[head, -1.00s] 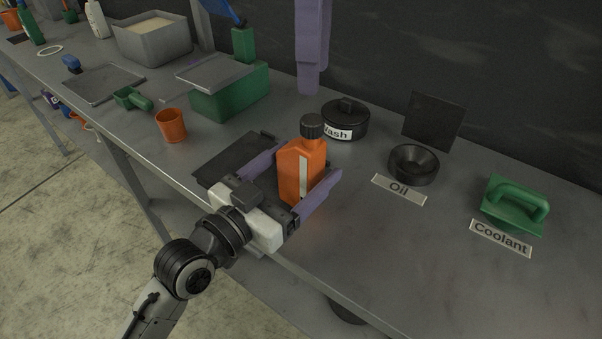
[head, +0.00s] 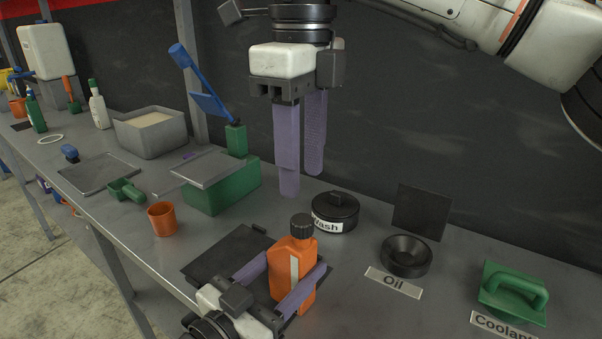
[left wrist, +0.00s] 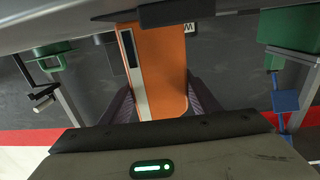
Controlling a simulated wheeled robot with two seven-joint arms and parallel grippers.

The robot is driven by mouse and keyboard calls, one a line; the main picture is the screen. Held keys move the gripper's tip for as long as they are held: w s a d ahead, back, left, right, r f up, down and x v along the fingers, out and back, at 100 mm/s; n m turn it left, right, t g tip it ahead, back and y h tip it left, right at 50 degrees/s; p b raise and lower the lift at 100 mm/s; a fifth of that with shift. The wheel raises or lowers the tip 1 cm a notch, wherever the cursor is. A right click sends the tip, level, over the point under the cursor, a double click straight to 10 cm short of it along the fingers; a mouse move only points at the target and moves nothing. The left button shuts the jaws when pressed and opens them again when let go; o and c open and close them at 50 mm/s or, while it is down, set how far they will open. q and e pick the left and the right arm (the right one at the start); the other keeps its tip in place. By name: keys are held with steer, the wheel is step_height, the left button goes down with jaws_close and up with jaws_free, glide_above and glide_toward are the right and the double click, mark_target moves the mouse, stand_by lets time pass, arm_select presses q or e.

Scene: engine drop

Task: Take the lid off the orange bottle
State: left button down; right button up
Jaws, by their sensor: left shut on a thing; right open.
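The orange bottle (head: 291,262) stands upright on the bench with its black ribbed lid (head: 302,227) on top. My left gripper (head: 284,287) is shut on the bottle's body, with one purple finger on each side. In the left wrist view the bottle (left wrist: 163,75) fills the space between the fingers, and its lid is not visible there. My right gripper (head: 303,185) is open and empty, fingers pointing down, above and behind the bottle and apart from the lid.
The round black "Wash" container (head: 335,212) stands just behind the bottle. A black bowl (head: 406,256) with an "Oil" label (head: 394,282) is to the right, then a green handled lid (head: 513,292). An orange cup (head: 163,219) and green box (head: 222,187) are left.

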mark_target(303, 219)
steer(key=m, duration=1.4)
steer(key=shift+f+m, duration=0.3)
steer(key=shift+f, duration=0.2)
step_height(303, 219, down, 7)
jaws_close()
